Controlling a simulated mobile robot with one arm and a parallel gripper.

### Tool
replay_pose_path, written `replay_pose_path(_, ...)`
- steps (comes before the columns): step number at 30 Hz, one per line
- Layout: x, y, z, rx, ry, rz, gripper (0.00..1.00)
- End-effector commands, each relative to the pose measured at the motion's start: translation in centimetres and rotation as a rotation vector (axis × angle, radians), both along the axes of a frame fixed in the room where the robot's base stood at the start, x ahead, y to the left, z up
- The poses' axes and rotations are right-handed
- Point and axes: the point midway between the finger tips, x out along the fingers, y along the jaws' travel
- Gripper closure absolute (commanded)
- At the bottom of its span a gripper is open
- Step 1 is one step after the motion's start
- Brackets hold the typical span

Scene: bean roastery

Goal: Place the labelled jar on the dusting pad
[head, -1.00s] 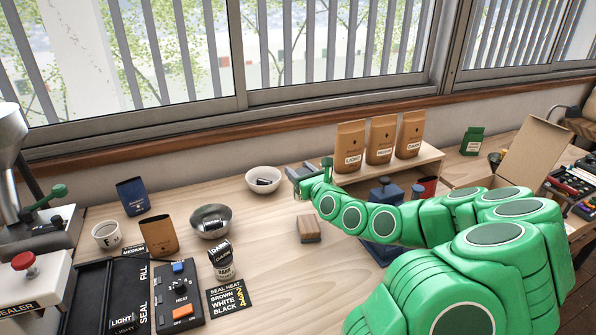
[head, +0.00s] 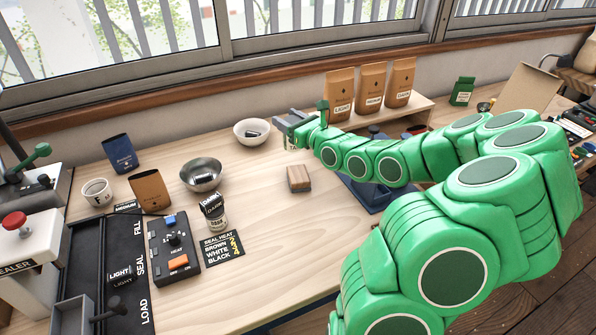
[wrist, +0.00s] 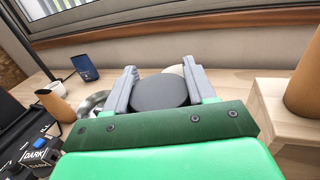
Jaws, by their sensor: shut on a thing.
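My gripper (head: 287,137) is over the back of the bench, just right of the white bowl. In the wrist view, its grey fingers (wrist: 163,88) are shut on a round dark-lidded object (wrist: 160,92), seen from above. This looks like a jar; its side and any label are hidden there. In the head view only a small pale bit shows below the fingers. A separate container with a DARK label (head: 213,210) stands on the bench at front left. I cannot tell which surface is the dusting pad; a dark blue flat piece (head: 368,196) lies partly hidden under my arm.
A wooden block (head: 299,178) lies in front of my gripper. The white bowl (head: 252,132) and a metal bowl (head: 200,175) are to its left. Brown bags (head: 371,88) stand on a shelf at right. The bench's front middle (head: 285,240) is clear.

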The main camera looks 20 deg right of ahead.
Motion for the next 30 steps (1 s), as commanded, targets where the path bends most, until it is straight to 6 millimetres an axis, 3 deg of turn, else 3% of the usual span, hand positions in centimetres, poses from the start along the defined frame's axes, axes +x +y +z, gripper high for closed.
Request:
replay_pose_path(17, -0.9, 2.1, -2.0, 0.0, 0.001, 0.248, 0.84)
replay_pose_path(30, -1.0, 2.1, -6.1, 0.0, 0.003, 0.252, 0.84)
